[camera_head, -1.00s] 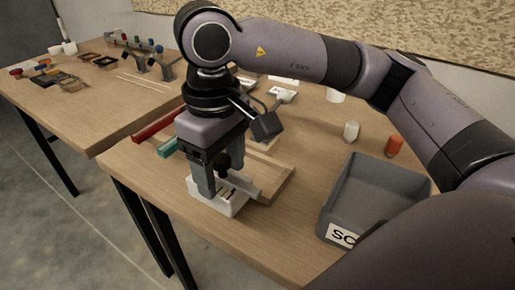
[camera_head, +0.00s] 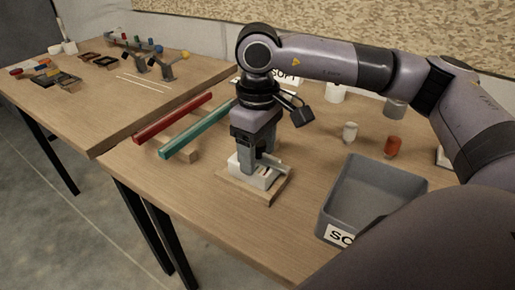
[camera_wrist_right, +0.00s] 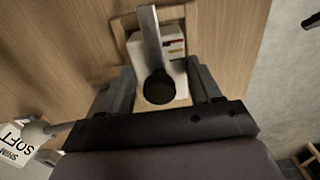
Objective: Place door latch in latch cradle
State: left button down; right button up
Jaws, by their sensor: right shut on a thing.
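The door latch is a white block (camera_head: 242,175) with a grey lever (camera_wrist_right: 151,38) and a round black knob (camera_wrist_right: 159,87). My right gripper (camera_head: 255,162) points down and is shut on it. In the wrist view its two fingers (camera_wrist_right: 160,88) stand on either side of the latch near the knob. The latch is over a pale wooden board with a raised edge (camera_head: 268,195), which appears to be the latch cradle. I cannot tell whether the latch rests fully in it. The fingers and the latch hide much of the board's inside. My left gripper is not in view.
A grey bin (camera_head: 375,192) stands right of the board. Red (camera_head: 174,117) and green (camera_head: 197,128) bars lie left. A second table (camera_head: 110,100) at left holds small parts.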

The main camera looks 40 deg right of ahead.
jog(key=shift+f, duration=0.1)
jog(key=o, duration=1.5)
jog(key=shift+c, duration=0.2)
notch_tip(320, 180, up, 12)
jog(key=shift+p, duration=0.3)
